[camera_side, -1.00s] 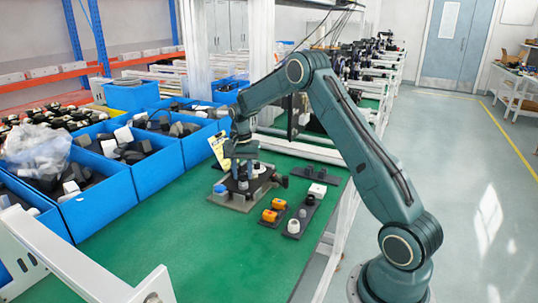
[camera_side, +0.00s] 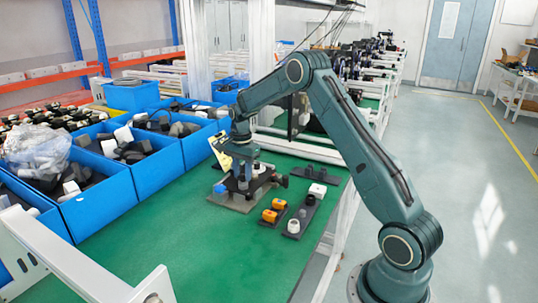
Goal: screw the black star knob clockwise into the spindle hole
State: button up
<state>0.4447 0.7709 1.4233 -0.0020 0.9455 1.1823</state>
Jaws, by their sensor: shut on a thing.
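My gripper (camera_side: 243,183) points down over the dark fixture (camera_side: 262,184) on its grey base plate (camera_side: 226,202), which lies on the green work table. The jaws are at the fixture's top, beside a light upright cylindrical part. The black star knob is not distinct, as the jaws and the dark fixture hide it. The spindle hole cannot be made out either. A blue part (camera_side: 220,188) sits at the fixture's left end, and a dark part (camera_side: 282,181) sticks out at its right.
Blue bins (camera_side: 105,200) full of parts line the left side. The front green table (camera_side: 200,255) is clear.

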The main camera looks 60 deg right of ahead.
jog(key=shift+r, duration=0.1)
jog(key=m, duration=1.2)
jog(key=shift+w+r+m, duration=0.1)
jog(key=shift+m, duration=0.2)
jog(key=o, duration=1)
jog(key=shift+f, duration=0.2)
